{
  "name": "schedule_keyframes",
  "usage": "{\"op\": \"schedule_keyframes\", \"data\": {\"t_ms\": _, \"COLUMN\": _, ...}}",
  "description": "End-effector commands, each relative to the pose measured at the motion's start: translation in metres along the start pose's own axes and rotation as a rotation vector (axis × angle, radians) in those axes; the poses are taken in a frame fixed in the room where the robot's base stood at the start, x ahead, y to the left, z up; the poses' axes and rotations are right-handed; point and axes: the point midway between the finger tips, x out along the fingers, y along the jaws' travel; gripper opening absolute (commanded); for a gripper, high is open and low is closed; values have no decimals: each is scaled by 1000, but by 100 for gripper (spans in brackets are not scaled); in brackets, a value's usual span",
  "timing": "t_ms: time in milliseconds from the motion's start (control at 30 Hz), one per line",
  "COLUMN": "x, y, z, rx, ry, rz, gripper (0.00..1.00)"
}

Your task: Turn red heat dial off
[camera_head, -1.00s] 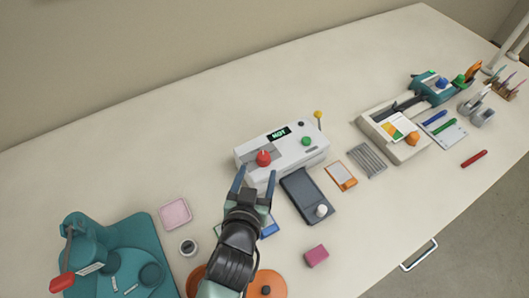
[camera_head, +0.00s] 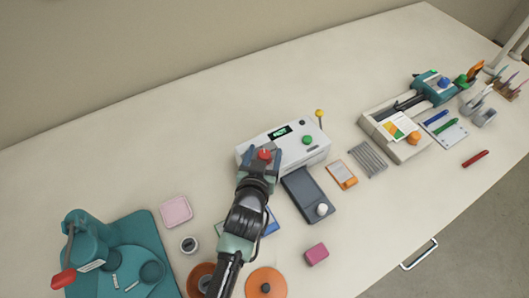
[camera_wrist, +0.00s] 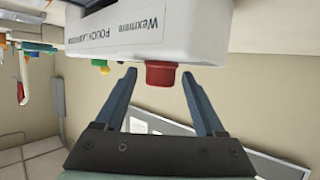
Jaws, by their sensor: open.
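The red heat dial (camera_head: 264,154) sits on the left part of the top of the white laminator (camera_head: 313,157). The laminator's small dark display (camera_head: 280,133) shows green text that looks like "HOT". My gripper (camera_head: 262,158) is at the dial, with a finger on each side of it. In the wrist view the red dial (camera_wrist: 160,74) lies between the two open fingertips of my gripper (camera_wrist: 158,78), with a visible gap on both sides. The dial's pointer mark is too small to read.
A dark grey device (camera_head: 306,193) stands close in front. A teal machine (camera_head: 120,255) is at the lower left. The table behind the laminator is clear.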

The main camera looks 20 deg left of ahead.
Motion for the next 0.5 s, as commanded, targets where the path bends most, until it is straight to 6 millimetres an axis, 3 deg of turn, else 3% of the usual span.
{"op": "schedule_keyframes", "data": {"t_ms": 367, "x": 2, "y": 0, "z": 0, "rx": -1, "ry": -1, "rz": 0, "gripper": 71}}
{"op": "schedule_keyframes", "data": {"t_ms": 400, "x": 2, "y": 0, "z": 0, "rx": -1, "ry": 0, "rz": 0, "gripper": 70}}
{"op": "schedule_keyframes", "data": {"t_ms": 500, "x": 2, "y": 0, "z": 0, "rx": -1, "ry": 0, "rz": 0, "gripper": 52}}
